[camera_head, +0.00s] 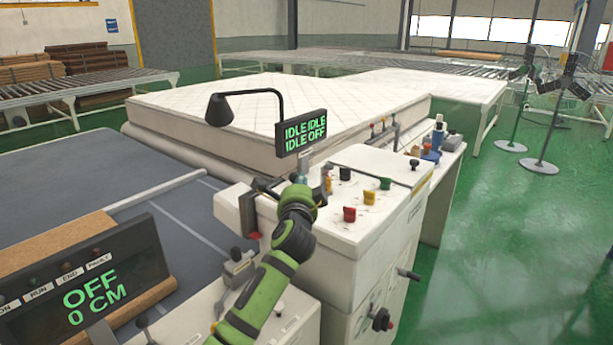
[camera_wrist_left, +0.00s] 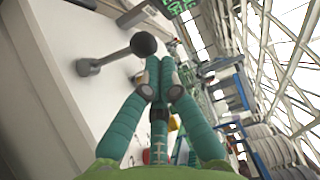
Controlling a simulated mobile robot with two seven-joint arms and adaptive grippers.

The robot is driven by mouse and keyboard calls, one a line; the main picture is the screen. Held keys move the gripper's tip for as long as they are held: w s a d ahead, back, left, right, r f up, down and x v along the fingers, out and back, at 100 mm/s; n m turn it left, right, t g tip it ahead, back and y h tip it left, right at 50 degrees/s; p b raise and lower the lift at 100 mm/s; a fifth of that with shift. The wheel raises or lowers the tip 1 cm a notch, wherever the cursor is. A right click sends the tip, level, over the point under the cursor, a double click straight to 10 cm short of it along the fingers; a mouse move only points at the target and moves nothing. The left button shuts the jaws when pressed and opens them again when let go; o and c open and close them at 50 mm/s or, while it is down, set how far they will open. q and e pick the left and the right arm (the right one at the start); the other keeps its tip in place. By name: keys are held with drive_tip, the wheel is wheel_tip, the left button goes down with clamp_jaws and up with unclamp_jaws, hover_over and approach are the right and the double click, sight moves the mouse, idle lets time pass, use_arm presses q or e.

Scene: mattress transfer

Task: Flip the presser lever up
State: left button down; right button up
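My left arm reaches up to the white control cabinet, with its gripper (camera_head: 297,188) at the cabinet's left edge, just under the display. In the left wrist view the green fingers of the gripper (camera_wrist_left: 160,85) are drawn together at their tips. A lever with a dark round knob (camera_wrist_left: 143,43) and a grey stem, likely the presser lever, sticks out from a white panel just beyond the fingertips. The knob looks free of the fingers; whether they touch it I cannot tell. In the head view I cannot make this lever out for certain. My right gripper is not in view.
The display (camera_head: 301,132) reading IDLE IDLE IDLE OFF hangs close above the gripper. Coloured buttons (camera_head: 350,213) stand on the cabinet top. A white mattress (camera_head: 240,110) lies behind. A second panel (camera_head: 90,285) reads OFF 0 CM. Green floor (camera_head: 480,240) is open at right.

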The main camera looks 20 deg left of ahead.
sight(291, 175)
use_arm(q)
drive_tip(key=shift+w+a+r+p, duration=0.25)
drive_tip(key=shift+a+r+p, duration=0.2)
drive_tip(key=shift+a, duration=0.3)
drive_tip(key=shift+w+a, duration=0.2)
drive_tip(key=shift+a, duration=0.45)
drive_tip(key=shift+w+a+r+p, duration=0.1)
drive_tip(key=shift+w+a+p, duration=0.15)
drive_tip(key=shift+a, duration=0.35)
drive_tip(key=shift+w+a+p, duration=0.2)
drive_tip(key=shift+a+p, duration=0.05)
drive_tip(key=shift+a, duration=0.3)
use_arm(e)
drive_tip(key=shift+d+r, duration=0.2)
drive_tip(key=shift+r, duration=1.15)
